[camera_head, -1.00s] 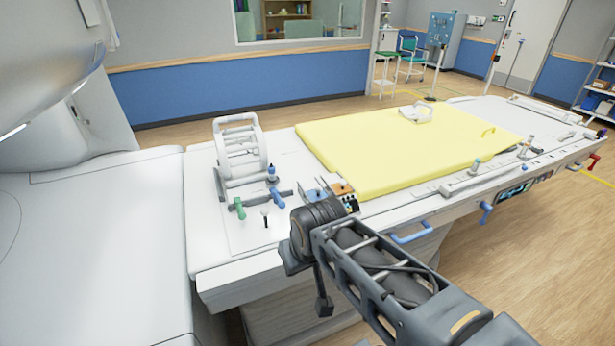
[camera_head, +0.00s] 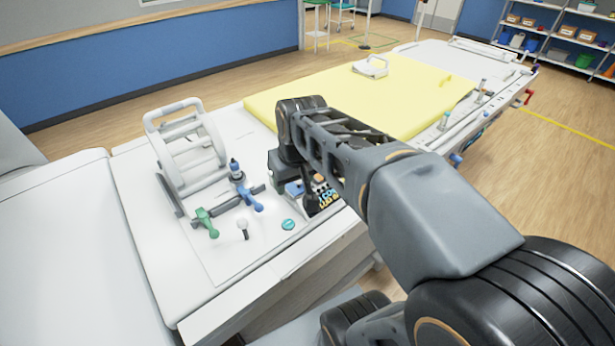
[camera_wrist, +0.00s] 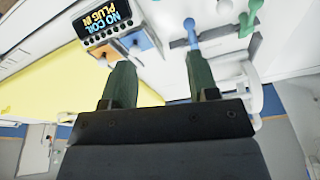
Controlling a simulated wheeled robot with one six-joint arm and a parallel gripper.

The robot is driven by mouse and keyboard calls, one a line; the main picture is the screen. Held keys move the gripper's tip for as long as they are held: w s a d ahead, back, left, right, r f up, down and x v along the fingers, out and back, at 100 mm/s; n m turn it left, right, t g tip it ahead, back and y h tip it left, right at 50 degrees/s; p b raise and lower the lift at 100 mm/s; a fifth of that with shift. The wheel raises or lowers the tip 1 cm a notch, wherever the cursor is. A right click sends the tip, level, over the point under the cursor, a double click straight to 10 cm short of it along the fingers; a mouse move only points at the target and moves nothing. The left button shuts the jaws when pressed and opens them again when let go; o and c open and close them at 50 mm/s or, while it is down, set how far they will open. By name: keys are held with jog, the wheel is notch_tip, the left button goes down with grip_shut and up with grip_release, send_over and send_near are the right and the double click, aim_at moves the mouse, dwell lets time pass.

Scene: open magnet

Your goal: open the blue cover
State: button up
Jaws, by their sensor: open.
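In the wrist view the blue cover (camera_wrist: 138,40) lies near the top, beside the orange cover (camera_wrist: 112,49) and below a display (camera_wrist: 109,21) reading "NO COIL PLUG IN". My gripper (camera_wrist: 160,74) is open in the wrist view, with two dark green fingers apart and nothing between them. The left finger points toward the covers, and the right finger toward a blue handle (camera_wrist: 191,28). I cannot tell the height gap. In the head view my arm hides much of the gripper.
A white ribbed coil frame (camera_head: 187,145) stands left of the panel. A green lever (camera_head: 206,222), a blue lever (camera_head: 249,198) and a white knob (camera_head: 243,227) lie close by. A yellow mat (camera_head: 410,90) covers the bed behind my arm.

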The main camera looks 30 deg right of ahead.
jog(key=w+d+f+g+y+b, duration=0.2)
jog(key=w+d+g, duration=0.1)
jog(key=w+d, duration=0.85)
jog(key=a+f, duration=0.1)
jog(key=f, duration=0.3)
jog(key=w+a+f, duration=0.1)
jog(key=f, duration=0.3)
jog(key=w+a+f, duration=0.1)
jog(key=f, duration=0.3)
jog(key=shift+a+f+b, duration=0.15)
jog(key=shift+a+b, duration=0.15)
jog(key=shift+a, duration=0.05)
grip_shut()
